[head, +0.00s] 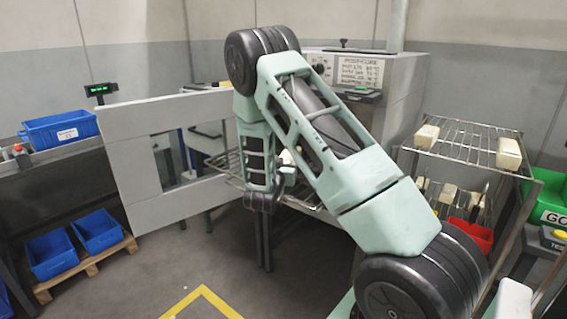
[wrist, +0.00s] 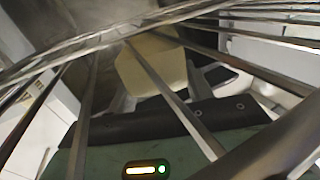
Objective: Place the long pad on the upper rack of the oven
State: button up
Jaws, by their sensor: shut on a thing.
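The grey oven (head: 402,90) stands at the back centre, with its door (head: 118,135) swung open to the left. Wire rack bars (head: 301,204) show at its opening, partly behind my arm. In the wrist view, rack bars (wrist: 160,75) cross close in front of the camera. Beyond them my gripper (wrist: 155,92) is shut on a cream pad (wrist: 150,55). Only part of the pad shows between the bars, so its full length is hidden. I cannot tell which rack these bars belong to, or whether the pad touches it. In the head view my arm hides most of the gripper.
A wire shelf (head: 465,143) at right bears cream blocks at left (head: 426,137) and right (head: 509,154). Below are more blocks and a red bin (head: 472,236). A green bin (head: 549,205) stands far right. Blue bins (head: 98,230) sit on a pallet at left. Open floor lies front centre.

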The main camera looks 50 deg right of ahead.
jog(key=o, duration=0.6)
jog(key=shift+f, duration=0.15)
jog(key=shift+c, duration=0.2)
jog(key=o, duration=0.4)
jog(key=shift+r, duration=0.2)
jog(key=b+v, duration=0.1)
jog(key=v, duration=1.1)
jog(key=shift+b, duration=0.4)
